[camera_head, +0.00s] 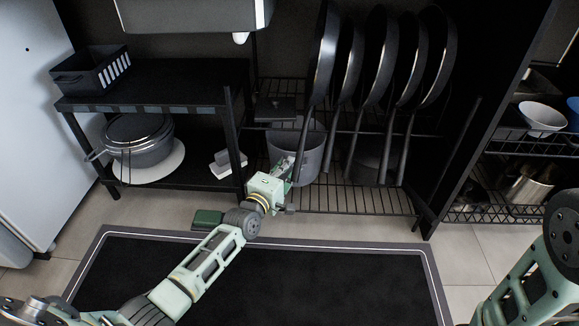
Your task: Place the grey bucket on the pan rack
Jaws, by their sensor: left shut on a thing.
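The grey bucket (311,154) is at the lower wire shelf of the pan rack (345,199), at its left side. My left gripper (285,168) is at the bucket's front left and is shut on it; my own wrist partly covers the fingers and the bucket's near left side. The bucket looks upright. Whether its base rests on the wires or is just above them, I cannot tell. My right arm comes in at the lower right, and its gripper is out of view.
Several dark pans (378,60) hang with handles pointing down, close to the bucket. A black shelf unit (160,85) on the left holds a lidded pot (138,142) and a black basket (92,70). A dark mat (262,282) lies on the floor. A rack with a white bowl (543,117) stands right.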

